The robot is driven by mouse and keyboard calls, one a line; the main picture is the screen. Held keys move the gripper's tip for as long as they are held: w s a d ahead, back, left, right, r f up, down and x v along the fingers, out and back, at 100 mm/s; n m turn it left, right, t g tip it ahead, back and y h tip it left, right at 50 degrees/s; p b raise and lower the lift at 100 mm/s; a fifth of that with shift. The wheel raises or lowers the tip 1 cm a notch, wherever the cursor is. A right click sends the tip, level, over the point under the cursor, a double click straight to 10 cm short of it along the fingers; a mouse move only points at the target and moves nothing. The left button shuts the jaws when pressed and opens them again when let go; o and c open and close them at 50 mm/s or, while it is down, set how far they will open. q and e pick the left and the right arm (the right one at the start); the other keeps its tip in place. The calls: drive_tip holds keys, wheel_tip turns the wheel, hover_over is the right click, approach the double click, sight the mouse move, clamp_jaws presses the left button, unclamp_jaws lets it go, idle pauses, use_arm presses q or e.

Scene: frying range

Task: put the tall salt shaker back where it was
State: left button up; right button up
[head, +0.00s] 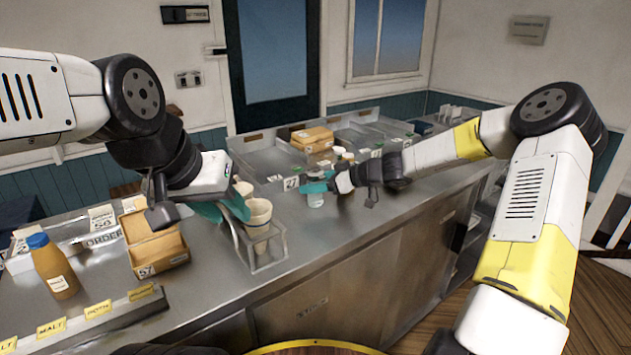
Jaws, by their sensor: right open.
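A small pale shaker (315,200) stands upright on the steel counter; I cannot tell whether it is the tall salt shaker. My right gripper (317,187) is open, its teal fingers at the shaker's upper part, partly covering it. Whether they touch it is unclear. My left gripper (226,207) has its teal fingers beside the pale cups (258,212) in a wire rack (268,250). The arm hides part of it, so I cannot tell how far it is open or whether it holds anything.
A brown bottle with a blue cap (53,267) stands at the left. Yellow labels (98,309) line the front edge. Steel bins with brown boxes (312,139) lie behind.

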drive_tip(key=v, duration=1.2)
drive_tip(key=s+a+r+m+g+h, duration=0.1)
drive_tip(key=s+a+m+g+h, duration=0.25)
drive_tip(key=s, duration=0.75)
drive_tip(key=s+d+r+m+t+h, duration=0.2)
drive_tip(key=s+d+r+m+h, duration=0.1)
drive_tip(key=s, duration=0.7)
drive_tip(key=s+d+r+m+t+h, duration=0.1)
drive_tip(key=s+d+r+m+h, duration=0.2)
drive_tip(key=s, duration=0.7)
wheel_tip(320, 180, up, 3)
drive_tip(key=shift+d+f+m+t, duration=0.1)
drive_tip(key=shift+d+m+t, duration=0.25)
drive_tip(key=shift+d+m, duration=0.75)
drive_tip(key=shift+a, duration=0.15)
